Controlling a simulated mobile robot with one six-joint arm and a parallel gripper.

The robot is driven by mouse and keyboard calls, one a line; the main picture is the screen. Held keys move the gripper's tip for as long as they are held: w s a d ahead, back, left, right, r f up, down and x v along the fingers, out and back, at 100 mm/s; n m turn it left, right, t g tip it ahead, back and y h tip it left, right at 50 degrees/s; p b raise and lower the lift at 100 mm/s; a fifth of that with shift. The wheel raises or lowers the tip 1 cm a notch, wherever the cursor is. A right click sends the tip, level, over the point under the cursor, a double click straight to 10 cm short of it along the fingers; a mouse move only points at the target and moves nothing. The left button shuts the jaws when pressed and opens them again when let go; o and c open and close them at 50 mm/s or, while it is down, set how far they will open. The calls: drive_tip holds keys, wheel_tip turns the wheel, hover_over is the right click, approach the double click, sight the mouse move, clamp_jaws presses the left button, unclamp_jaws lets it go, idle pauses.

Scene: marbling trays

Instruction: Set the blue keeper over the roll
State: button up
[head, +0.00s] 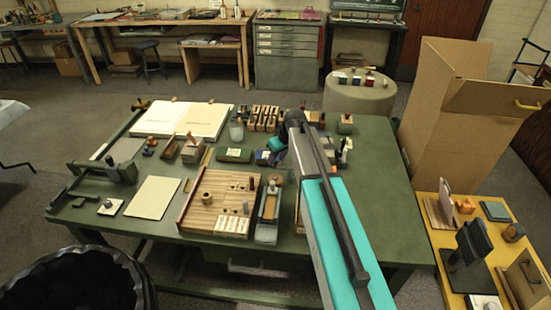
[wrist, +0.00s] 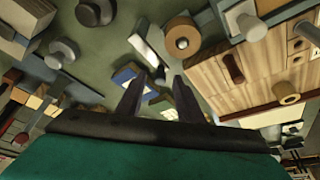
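A small blue block with a pale label (head: 263,157), which looks like the blue keeper, lies on the green table near my gripper. It seems to be the blue and cream piece (wrist: 124,75) beside the left finger in the wrist view. My gripper (wrist: 158,82) is open, with its two dark fingers apart and nothing clearly held between them. In the head view the arm partly hides the fingers. A tan round piece with a dark centre (wrist: 182,40), possibly the roll, stands beyond the right finger, apart from the blue piece.
A slatted wooden board (head: 215,205) with small pegs lies left of a narrow grey tray (head: 267,232). A dark green block (head: 234,155) sits left of the blue block. Wooden pieces (head: 263,118) stand behind. A cream sheet (head: 152,197) lies at the left.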

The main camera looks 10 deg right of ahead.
drive_tip(key=shift+w+a+f, duration=0.1)
drive_tip(key=shift+w+f, duration=0.1)
drive_tip(key=shift+f, duration=0.4)
clamp_jaws()
drive_tip(key=shift+a, duration=0.1)
